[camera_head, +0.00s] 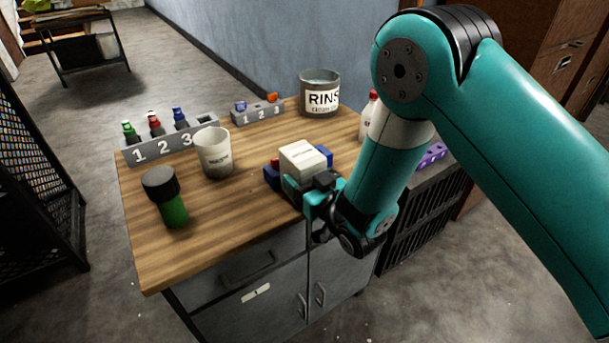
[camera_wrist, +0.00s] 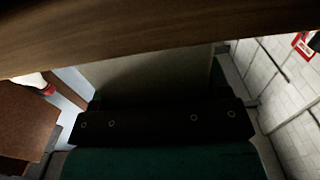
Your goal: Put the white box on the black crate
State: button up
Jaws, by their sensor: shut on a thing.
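The white box (camera_head: 303,158) is at the right part of the wooden table, held between the blue-tipped fingers of my gripper (camera_head: 299,170). My gripper is shut on it from the front. I cannot tell whether the box rests on the table or hangs just above it. In the wrist view a pale shaded face, probably the white box (camera_wrist: 150,75), stands beyond the dark gripper bar. The black crate (camera_head: 408,232) stands right of the table, partly hidden behind my arm. A purple holed item (camera_head: 433,155) is on its top.
The wooden table (camera_head: 245,225) also bears a white cup (camera_head: 213,152), a green bottle with black cap (camera_head: 165,197), a numbered rack of bottles (camera_head: 168,141), a smaller numbered rack (camera_head: 257,112) and a rinse tin (camera_head: 319,93). A white bottle (camera_head: 368,115) is partly behind my arm.

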notch_tip(320, 180, up, 19)
jog(key=p, duration=1.1)
jog(key=w+d+f+m+t+h, duration=0.1)
jog(key=w+d+m+h, duration=0.15)
jog(key=d, duration=0.75)
jog(key=w+d+f+m+t+h+p, duration=0.15)
jog(key=d+h, duration=0.25)
jog(key=d, duration=0.5)
jog(key=w+d+f+m+t+h, duration=0.1)
jog(key=d+m+h, duration=0.2)
jog(key=d, duration=0.7)
jog(key=s+f, duration=0.7)
jog(key=f, duration=0.5)
jog(key=a+r+n+g+y, duration=0.1)
jog(key=a+r+n+y, duration=0.1)
jog(key=a+r, duration=0.3)
jog(key=w+a+r+n+g+y, duration=0.1)
jog(key=a+r+y, duration=0.3)
jog(key=a, duration=1)
jog(key=w+a+r+n+g+y, duration=0.1)
jog(key=a+r+n+y, duration=0.2)
jog(key=a+r, duration=0.4)
jog(key=a+n, duration=0.1)
jog(key=a, duration=0.2)
jog(key=shift+r, duration=0.25)
jog(key=shift+g+y, duration=0.25)
